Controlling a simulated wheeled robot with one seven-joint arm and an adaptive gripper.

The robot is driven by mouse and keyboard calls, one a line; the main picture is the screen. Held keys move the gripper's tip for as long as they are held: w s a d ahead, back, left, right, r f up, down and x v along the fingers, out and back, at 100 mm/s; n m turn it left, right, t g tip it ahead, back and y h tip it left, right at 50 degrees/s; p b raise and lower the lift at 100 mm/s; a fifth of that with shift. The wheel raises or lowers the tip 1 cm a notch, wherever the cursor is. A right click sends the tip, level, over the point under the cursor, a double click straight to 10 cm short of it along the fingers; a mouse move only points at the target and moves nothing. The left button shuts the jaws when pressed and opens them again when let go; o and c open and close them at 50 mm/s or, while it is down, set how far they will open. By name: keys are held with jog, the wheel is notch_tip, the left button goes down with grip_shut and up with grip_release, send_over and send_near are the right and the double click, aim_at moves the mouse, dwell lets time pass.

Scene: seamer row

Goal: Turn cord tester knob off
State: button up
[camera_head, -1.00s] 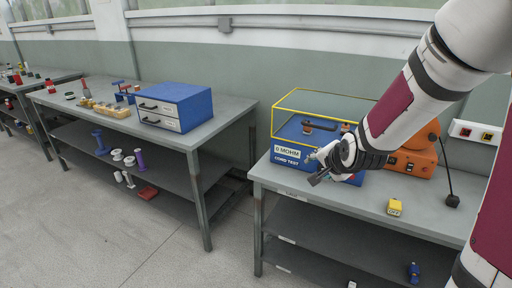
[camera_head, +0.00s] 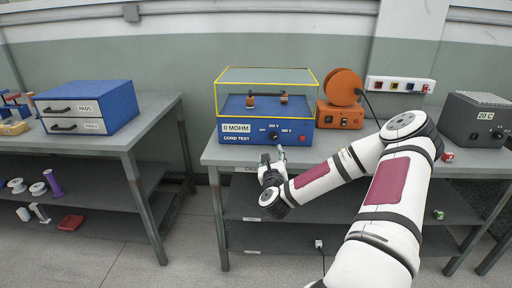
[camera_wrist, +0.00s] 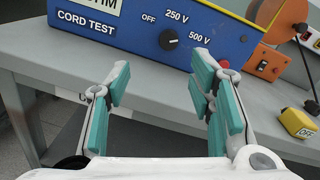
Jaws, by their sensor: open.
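The cord tester (camera_head: 230,133) is a blue box with a clear yellow-edged cover, standing on the grey bench. Its black knob (camera_head: 273,136) is on the front face among the labels OFF, 250 V and 500 V. In the wrist view the knob (camera_wrist: 168,39) shows a small white mark that appears to lie on the 500 V side. My gripper (camera_head: 272,156) is in front of and below the knob, apart from it. In the wrist view its teal fingers (camera_wrist: 160,72) are spread and empty, with the knob beyond the gap between them.
The grey bench (camera_wrist: 65,60) has its front edge under my gripper. A yellow OFF block (camera_wrist: 297,123) sits to the right. An orange reel unit (camera_head: 341,115) stands beside the tester, with a wall socket strip (camera_head: 400,85) behind. A grey 20 C box (camera_head: 475,120) is farther right.

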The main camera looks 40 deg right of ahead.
aim_at(274, 138)
jog(key=shift+m+g+h, duration=0.3)
jog(key=shift+m+h, duration=0.1)
jog(key=shift+m, duration=0.3)
jog(key=x, duration=0.4)
jog(key=b+x, duration=0.1)
jog(key=x, duration=0.8)
jog(key=shift+s+d+f+b, duration=0.1)
jog(key=shift+d+f+b, duration=0.1)
jog(key=shift+d+b, duration=0.25)
jog(key=c, duration=1.2)
